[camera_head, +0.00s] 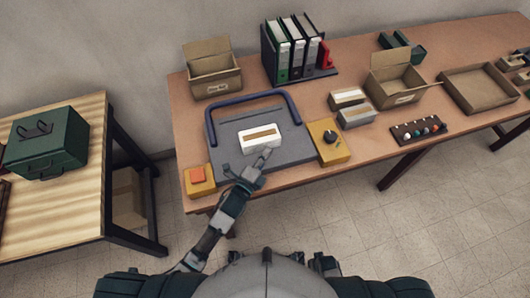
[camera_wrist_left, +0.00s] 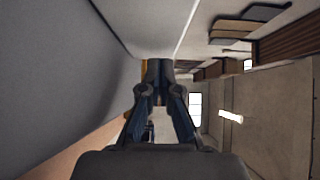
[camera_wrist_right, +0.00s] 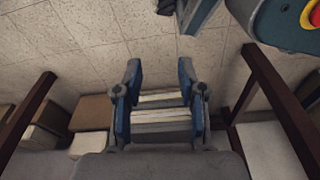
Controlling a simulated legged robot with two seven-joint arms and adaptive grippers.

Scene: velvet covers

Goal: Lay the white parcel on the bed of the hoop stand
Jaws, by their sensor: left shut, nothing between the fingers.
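The white parcel (camera_head: 261,138), with a tan strip along its top, lies flat on the grey bed (camera_head: 291,152) of the hoop stand. The blue hoop (camera_head: 250,98) rises behind it. My left gripper (camera_head: 265,154) is shut and empty at the parcel's near side. In the left wrist view the closed fingertips (camera_wrist_left: 157,64) are close to a pale block face (camera_wrist_left: 150,25), with the grey bed (camera_wrist_left: 60,80) alongside; contact cannot be told. My right gripper (camera_wrist_right: 160,68) is open and empty above the floor, outside the head view.
An orange-button box (camera_head: 199,180) and a yellow box with a black knob (camera_head: 329,141) flank the bed. Two smaller parcels (camera_head: 354,108), cardboard boxes (camera_head: 211,72), binders (camera_head: 297,52) and a peg rack (camera_head: 418,130) share the table. A green case (camera_head: 46,140) stands on the left table.

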